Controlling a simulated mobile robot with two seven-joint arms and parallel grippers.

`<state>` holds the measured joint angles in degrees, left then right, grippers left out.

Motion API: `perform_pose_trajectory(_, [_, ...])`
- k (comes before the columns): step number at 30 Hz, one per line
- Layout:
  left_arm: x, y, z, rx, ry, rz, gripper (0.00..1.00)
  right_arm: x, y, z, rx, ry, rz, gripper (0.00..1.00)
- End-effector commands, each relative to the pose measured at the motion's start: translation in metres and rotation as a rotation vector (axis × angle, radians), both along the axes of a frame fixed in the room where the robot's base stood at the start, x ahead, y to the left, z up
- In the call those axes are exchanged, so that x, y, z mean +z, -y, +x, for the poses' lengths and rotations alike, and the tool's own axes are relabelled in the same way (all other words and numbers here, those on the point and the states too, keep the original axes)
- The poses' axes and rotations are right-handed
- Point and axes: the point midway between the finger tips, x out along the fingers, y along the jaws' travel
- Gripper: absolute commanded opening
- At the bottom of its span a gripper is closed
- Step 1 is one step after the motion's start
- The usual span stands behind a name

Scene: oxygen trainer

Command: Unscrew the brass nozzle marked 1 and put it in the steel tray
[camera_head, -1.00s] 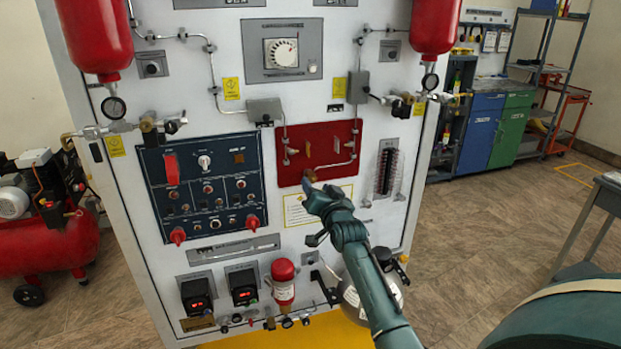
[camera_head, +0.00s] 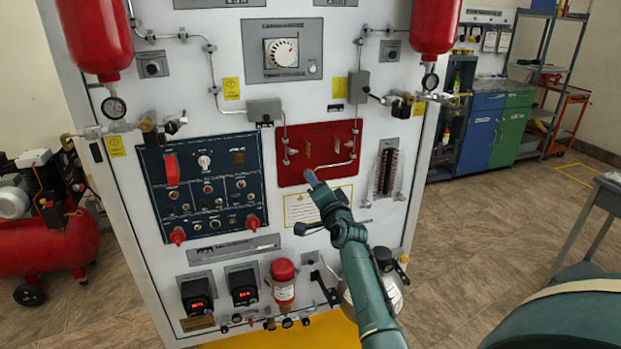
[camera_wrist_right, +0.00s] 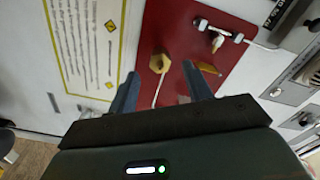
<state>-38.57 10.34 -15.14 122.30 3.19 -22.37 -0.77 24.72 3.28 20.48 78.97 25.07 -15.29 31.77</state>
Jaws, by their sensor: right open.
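A brass hex-shaped nozzle (camera_wrist_right: 160,63) sticks out of the red panel (camera_wrist_right: 190,22) in the right wrist view. I cannot read a number on it. My right gripper (camera_wrist_right: 162,86) is open, its two fingers spread to either side of the nozzle's line, with nothing held between them. In the head view the right gripper (camera_head: 311,180) is at the lower edge of the red panel (camera_head: 345,130) and hides the nozzle. My left gripper is not in view. I cannot make out a steel tray.
Brass levers (camera_head: 335,143) and a thin pipe are on the red panel. A blue switch panel (camera_head: 215,222) is to the left, and a tube gauge (camera_head: 386,171) to the right. A grey table edge (camera_head: 597,210) stands at the far right, with open floor before it.

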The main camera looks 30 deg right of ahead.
Motion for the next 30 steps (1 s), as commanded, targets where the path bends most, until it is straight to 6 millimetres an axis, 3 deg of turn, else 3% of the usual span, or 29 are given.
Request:
perform_pose_trajectory(4, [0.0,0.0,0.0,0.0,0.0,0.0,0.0,0.0001,0.0,0.0001,0.0,0.004,0.018,0.5])
perform_pose_trajectory(9, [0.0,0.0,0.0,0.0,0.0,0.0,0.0,0.0002,-0.0007,0.0004,0.0,0.066,0.274,0.5])
perform_pose_trajectory(17, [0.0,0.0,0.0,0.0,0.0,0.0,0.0,0.0001,0.0,0.0,0.0,0.073,0.304,0.5])
perform_pose_trajectory(22, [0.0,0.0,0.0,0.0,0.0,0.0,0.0,0.0004,-0.0007,0.0004,-0.001,0.136,0.563,0.5])
perform_pose_trajectory(30, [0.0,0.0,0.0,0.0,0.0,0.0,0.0,0.0002,-0.0003,0.0002,0.0,0.145,0.603,0.5])
